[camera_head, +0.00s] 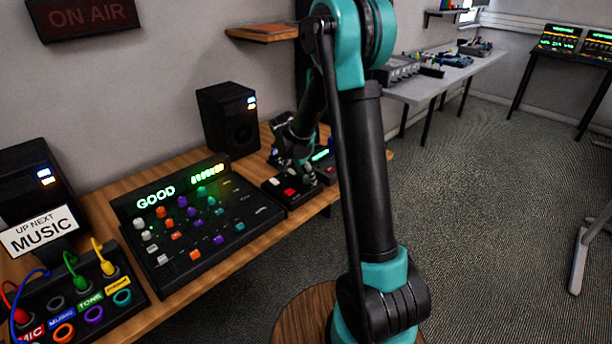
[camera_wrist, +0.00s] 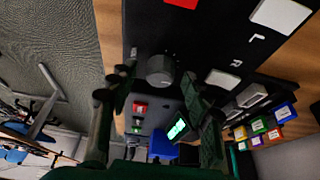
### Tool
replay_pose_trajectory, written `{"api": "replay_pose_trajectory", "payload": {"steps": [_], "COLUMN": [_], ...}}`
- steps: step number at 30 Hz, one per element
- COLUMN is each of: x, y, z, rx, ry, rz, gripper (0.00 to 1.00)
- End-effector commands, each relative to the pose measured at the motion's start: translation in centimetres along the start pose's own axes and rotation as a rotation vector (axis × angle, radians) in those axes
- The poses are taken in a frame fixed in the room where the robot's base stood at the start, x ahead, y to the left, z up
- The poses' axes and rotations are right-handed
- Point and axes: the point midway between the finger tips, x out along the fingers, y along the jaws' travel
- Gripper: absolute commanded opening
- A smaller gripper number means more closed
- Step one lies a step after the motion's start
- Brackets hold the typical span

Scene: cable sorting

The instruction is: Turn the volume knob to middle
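A round grey knob (camera_wrist: 160,68) sits on a black panel (camera_wrist: 205,45) in the wrist view, with small tick marks beside it. My gripper (camera_wrist: 156,80) is open, with one dark finger on each side of the knob; gaps show between the fingers and the knob. I cannot tell how far the fingertips are above the panel, or where the knob points. In the head view, my gripper (camera_head: 291,160) is over the small black panel (camera_head: 273,184) with red and white buttons; the knob is hidden there by the gripper.
A mixing console (camera_head: 200,225) reading "GOOD" stands left of the panel, and a speaker (camera_head: 228,118) behind it. A patch box (camera_head: 72,305) with coloured cables is at the front left. A lit green screen (camera_wrist: 178,129) lies beyond the knob. Open carpet lies right of the desk.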

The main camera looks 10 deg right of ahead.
Motion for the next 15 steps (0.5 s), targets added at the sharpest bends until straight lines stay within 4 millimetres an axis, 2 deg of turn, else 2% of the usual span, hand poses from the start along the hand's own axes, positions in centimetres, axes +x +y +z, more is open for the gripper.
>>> {"api": "replay_pose_trajectory", "payload": {"steps": [8,11,15], "x": [-0.6,-1.8,-4.5], "y": [0.0,0.0,0.0], "z": [0.0,0.0,0.0], "rx": [-0.001,-0.001,-0.002], "ry": [0.0,0.0,0.0], "rz": [0.0,0.0,0.0], "gripper": [0.49,0.49,0.49]}}
